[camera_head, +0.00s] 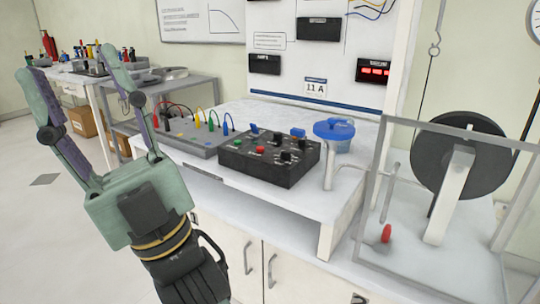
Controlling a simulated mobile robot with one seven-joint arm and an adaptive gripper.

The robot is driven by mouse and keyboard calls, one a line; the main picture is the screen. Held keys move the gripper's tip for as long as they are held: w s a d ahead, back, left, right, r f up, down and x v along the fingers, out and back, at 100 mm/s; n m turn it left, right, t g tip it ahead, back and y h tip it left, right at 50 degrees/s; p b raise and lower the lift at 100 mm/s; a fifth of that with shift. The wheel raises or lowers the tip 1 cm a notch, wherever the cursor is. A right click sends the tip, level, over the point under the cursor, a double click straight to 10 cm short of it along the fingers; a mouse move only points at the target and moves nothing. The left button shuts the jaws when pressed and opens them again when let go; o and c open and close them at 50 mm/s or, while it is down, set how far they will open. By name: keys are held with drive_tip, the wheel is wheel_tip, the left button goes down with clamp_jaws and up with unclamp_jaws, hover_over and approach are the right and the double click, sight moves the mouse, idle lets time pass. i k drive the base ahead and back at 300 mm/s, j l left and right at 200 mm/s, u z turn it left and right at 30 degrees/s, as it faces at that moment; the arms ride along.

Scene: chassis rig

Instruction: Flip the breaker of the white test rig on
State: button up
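The white rig has a raised white bench (310,207) and an upright white panel (283,75) behind it. A black control box (272,158) on the bench carries dark knobs, a red button, a green button and blue parts. I cannot tell for certain which part is the breaker. My gripper (64,63) is open and empty, its two fingers pointing up and spread wide, left of the bench and apart from the control box. The panel's right display (373,71) shows red marks; the other displays look dark. A label (315,88) reads "11 A".
A grey box (192,137) with coloured leads sits left of the control box. A blue-lidded item (335,130) stands at its right. A framed enclosure with a black disc (462,158) and a red knob (386,233) stands farther right. Cabinets (253,256) are below.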

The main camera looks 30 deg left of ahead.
sight(254, 127)
drive_tip(key=i+j+u, duration=0.35)
drive_tip(key=i+u, duration=0.3)
drive_tip(key=i, duration=0.2)
